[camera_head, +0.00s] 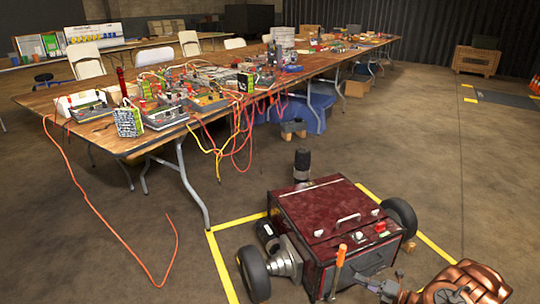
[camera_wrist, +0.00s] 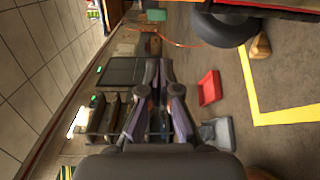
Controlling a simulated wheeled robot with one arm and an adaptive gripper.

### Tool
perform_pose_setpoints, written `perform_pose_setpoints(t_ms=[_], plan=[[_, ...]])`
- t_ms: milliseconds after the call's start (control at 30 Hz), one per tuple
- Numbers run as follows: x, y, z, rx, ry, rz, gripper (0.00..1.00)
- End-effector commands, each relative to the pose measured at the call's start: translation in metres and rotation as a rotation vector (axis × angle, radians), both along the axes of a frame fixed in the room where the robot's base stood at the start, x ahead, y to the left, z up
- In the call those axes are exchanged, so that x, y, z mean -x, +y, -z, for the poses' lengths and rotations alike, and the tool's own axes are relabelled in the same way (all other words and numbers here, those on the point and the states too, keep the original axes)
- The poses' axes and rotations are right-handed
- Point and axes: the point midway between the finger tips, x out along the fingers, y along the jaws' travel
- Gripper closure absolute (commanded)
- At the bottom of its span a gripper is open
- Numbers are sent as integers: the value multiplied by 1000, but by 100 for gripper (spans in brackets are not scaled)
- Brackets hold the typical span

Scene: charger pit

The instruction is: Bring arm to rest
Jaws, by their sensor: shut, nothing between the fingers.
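My gripper (camera_wrist: 159,68) points out into the room in the wrist view, its two dark fingers drawn together at the tips with nothing between them. In the head view my copper-coloured arm (camera_head: 462,283) reaches in at the lower right corner, close to the front right of a dark red wheeled machine (camera_head: 322,212). The machine stands inside yellow floor tape. It has black wheels, a handle on its lid and an orange-handled lever (camera_head: 338,262) at its front. The rest of my arm is out of view.
A long wooden table (camera_head: 125,138) carries wired devices and cables. An orange cable (camera_head: 107,222) trails onto the floor. In the tilted wrist view, a red bin (camera_wrist: 209,88) and a grey bin (camera_wrist: 219,133) sit beside my gripper's outline. Open floor (camera_head: 425,130) lies behind the machine.

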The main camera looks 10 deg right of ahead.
Motion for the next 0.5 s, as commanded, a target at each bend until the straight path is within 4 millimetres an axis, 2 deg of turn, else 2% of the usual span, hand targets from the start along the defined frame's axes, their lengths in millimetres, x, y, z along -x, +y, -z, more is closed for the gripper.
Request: perform_pose_setpoints(t_ms=[167, 333, 500], plan=[[-12, 28, -49, 61, -79, -89, 100], [-20, 71, -114, 161, -207, -227, 100], [-17, 116, -172, 258, -338, -368, 100]])
